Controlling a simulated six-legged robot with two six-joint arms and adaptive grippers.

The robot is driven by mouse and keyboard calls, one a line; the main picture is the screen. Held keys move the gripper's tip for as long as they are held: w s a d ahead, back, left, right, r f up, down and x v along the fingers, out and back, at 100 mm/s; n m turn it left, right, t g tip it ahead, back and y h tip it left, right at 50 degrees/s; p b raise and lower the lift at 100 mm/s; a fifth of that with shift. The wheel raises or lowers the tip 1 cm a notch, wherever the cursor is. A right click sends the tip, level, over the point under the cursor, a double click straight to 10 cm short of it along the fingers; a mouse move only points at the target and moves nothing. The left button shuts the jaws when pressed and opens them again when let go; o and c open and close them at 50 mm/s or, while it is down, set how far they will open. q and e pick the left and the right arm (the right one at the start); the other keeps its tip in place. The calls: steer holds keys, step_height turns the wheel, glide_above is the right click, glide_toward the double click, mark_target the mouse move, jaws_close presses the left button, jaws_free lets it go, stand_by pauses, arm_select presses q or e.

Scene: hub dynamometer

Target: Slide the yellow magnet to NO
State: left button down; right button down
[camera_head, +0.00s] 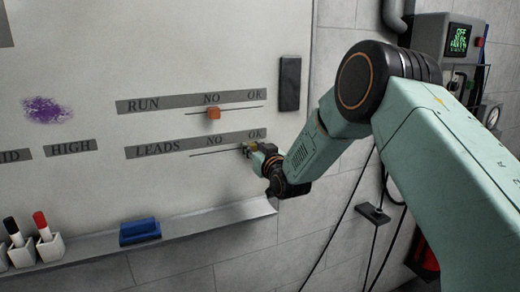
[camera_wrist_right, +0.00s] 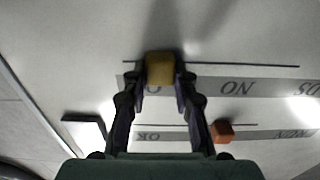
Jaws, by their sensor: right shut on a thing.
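The yellow magnet (camera_wrist_right: 160,68) sits between the fingers of my right gripper (camera_wrist_right: 160,82) in the right wrist view, against the whiteboard. In the head view, my right gripper (camera_head: 250,149) is at the right end of the LEADS line (camera_head: 205,153), by OK, and a bit of yellow shows there. The NO label (camera_head: 213,141) of the LEADS strip lies to the left of the gripper. It reads upside down in the right wrist view (camera_wrist_right: 237,87). My left gripper is in neither view.
An orange magnet (camera_head: 213,113) sits under NO on the RUN line above; it also shows in the right wrist view (camera_wrist_right: 222,131). A black bar (camera_head: 290,83) is on the board's right side. A ledge (camera_head: 190,228) below holds a blue eraser (camera_head: 140,231) and markers.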

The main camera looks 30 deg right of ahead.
mark_target(214, 150)
steer(key=a, duration=0.3)
steer(key=a+b, duration=0.1)
steer(key=a, duration=0.6)
steer(key=shift+w+a+b, duration=0.25)
steer(key=shift+w+b, duration=0.1)
steer(key=shift+b, duration=0.05)
steer(key=shift+a, duration=0.2)
steer(key=c, duration=1.4)
jaws_free()
steer(key=o, duration=0.4)
steer(key=shift+a, duration=0.15)
steer(key=shift+c, duration=0.2)
